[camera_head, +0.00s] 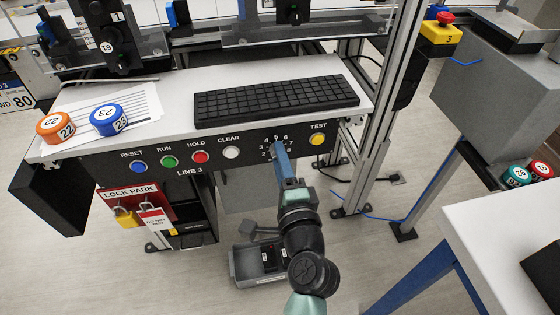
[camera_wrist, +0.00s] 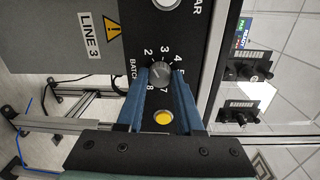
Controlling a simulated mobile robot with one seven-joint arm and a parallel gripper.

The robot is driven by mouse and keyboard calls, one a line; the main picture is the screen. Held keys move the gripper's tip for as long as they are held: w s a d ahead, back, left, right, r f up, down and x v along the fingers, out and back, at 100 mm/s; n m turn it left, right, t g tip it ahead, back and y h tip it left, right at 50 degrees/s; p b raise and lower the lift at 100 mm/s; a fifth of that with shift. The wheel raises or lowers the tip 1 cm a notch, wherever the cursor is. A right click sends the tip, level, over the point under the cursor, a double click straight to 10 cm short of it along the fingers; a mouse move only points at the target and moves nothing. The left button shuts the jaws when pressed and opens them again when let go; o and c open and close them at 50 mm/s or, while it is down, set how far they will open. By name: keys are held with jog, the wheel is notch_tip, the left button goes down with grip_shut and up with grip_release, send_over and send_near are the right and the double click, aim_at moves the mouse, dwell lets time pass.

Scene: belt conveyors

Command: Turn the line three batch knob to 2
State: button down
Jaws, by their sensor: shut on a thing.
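The line three batch knob (camera_wrist: 160,74) is a round grey knob on the black LINE 3 panel (camera_head: 235,170), with white numbers around it. In the wrist view, its two sides lie between the blue fingers of my gripper (camera_wrist: 161,80), which is shut on it. In the head view my gripper (camera_head: 279,150) reaches the panel from below and hides most of the knob. The numbers 2, 3, 4, 5, 7 and 8 show around the dial across the views. I cannot tell for sure which number the knob's pointer faces.
Left of the knob are blue RESET (camera_head: 139,167), green RUN (camera_head: 170,162), red HOLD (camera_head: 200,157) and white CLEAR (camera_head: 231,153) buttons. The yellow TEST button (camera_head: 317,140) is close on the right. A keyboard (camera_head: 276,100) lies above; a metal post (camera_head: 385,110) stands at right.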

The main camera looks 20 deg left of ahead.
jog(key=shift+n, duration=0.3)
jog(key=c, duration=0.5)
grip_release()
jog(key=shift+c, duration=0.2)
jog(key=v, duration=1.3)
jog(key=shift+a, duration=0.1)
